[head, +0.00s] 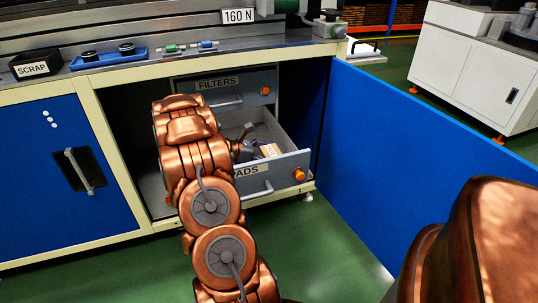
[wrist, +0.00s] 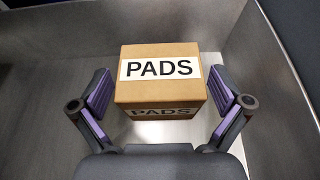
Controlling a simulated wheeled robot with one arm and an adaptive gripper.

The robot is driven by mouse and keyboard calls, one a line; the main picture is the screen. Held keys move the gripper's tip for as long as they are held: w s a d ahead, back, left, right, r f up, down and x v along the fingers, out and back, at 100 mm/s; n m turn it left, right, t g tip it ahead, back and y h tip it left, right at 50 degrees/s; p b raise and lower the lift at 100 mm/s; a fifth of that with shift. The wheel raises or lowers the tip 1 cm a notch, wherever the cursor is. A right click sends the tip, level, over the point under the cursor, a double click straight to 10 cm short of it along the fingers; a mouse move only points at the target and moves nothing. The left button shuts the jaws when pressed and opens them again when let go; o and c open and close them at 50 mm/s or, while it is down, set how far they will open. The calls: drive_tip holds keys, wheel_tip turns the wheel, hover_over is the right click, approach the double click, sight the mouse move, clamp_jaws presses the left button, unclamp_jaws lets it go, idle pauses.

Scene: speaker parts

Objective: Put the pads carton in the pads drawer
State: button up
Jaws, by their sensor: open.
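The pads carton (wrist: 160,84) is a brown box with white PADS labels. It sits on the bare metal floor of the pads drawer (wrist: 268,110). In the head view the carton (head: 270,150) shows small inside the open drawer (head: 285,168), whose front label is partly hidden by my arm. My gripper (wrist: 166,100) is open, with one purple-padded finger on each side of the carton. Gaps show between the fingers and the box. In the head view my gripper (head: 248,148) is inside the drawer, partly hidden by my wrist.
The filters drawer (head: 222,84) is directly above and looks shut. An open blue door (head: 420,140) stands to the right. On the bench top are a SCRAP bin (head: 36,64) and a blue tray (head: 108,56). Green floor lies in front.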

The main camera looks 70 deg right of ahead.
drive_tip(key=shift+r+p, duration=0.8)
drive_tip(key=shift+p, duration=0.45)
drive_tip(key=shift+w+a, duration=0.15)
drive_tip(key=shift+w, duration=0.1)
drive_tip(key=p+v, duration=0.2)
drive_tip(key=v, duration=0.9)
drive_tip(key=shift+a, duration=0.15)
drive_tip(key=shift+w, duration=0.1)
